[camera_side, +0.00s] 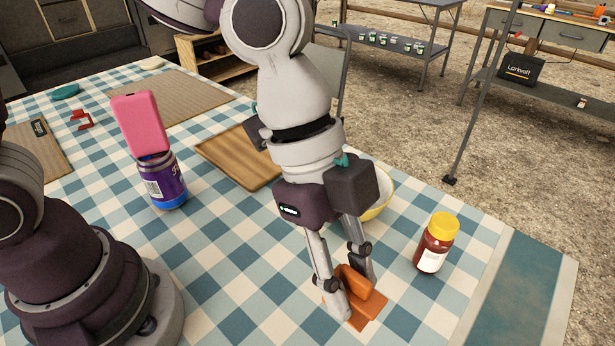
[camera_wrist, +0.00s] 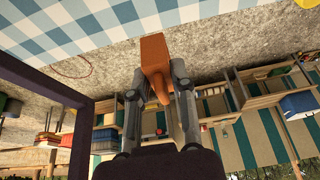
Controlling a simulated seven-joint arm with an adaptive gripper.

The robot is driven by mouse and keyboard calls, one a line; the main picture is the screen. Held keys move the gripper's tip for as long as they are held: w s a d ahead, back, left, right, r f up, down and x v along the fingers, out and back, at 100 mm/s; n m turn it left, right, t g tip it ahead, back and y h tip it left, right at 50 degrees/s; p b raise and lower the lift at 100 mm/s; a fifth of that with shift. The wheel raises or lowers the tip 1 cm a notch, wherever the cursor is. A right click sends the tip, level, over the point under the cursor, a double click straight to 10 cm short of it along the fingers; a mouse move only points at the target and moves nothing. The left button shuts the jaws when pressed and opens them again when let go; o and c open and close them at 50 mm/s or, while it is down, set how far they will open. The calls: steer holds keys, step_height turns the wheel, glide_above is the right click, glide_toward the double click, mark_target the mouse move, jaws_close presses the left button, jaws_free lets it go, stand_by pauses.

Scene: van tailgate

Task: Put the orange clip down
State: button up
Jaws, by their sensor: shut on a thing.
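The orange clip (camera_side: 366,306) is between the fingers of my gripper (camera_side: 352,294), low over the front right part of the checked tablecloth (camera_side: 270,283). I cannot tell if its underside touches the cloth. In the wrist view the clip (camera_wrist: 155,52) sticks out past the fingertips of my gripper (camera_wrist: 160,85), which are closed on its sides. The fingers hide part of it in the side view.
A red bottle with a yellow cap (camera_side: 434,244) stands right of my gripper. A bowl (camera_side: 379,207) is partly hidden behind it. A wooden board (camera_side: 238,158) lies farther back. A pink block (camera_side: 139,123) sits on a purple jar (camera_side: 165,184) at left. Cloth left of the clip is clear.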

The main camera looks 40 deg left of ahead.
step_height(320, 180, down, 15)
steer(key=shift+r, duration=0.15)
stand_by(0.4)
steer(key=o, duration=0.8)
steer(key=v, duration=1.2)
steer(key=a+r+n+t+y, duration=0.1)
steer(key=a+r+n+t, duration=0.1)
steer(key=a+n, duration=0.4)
steer(key=a+r+n+t+y, duration=0.1)
steer(key=a+r+n+y, duration=0.1)
steer(key=a+n, duration=0.4)
steer(key=a+r+n+t+y, duration=0.1)
steer(key=a+r+n+t, duration=0.1)
steer(key=a+n, duration=0.4)
steer(key=shift+s+a+r+t, duration=0.1)
steer(key=shift+s+r+t, duration=0.05)
steer(key=shift+r, duration=0.3)
steer(key=shift+s+a+r+t, duration=0.1)
steer(key=shift+r+t, duration=0.05)
steer(key=shift+r, duration=0.3)
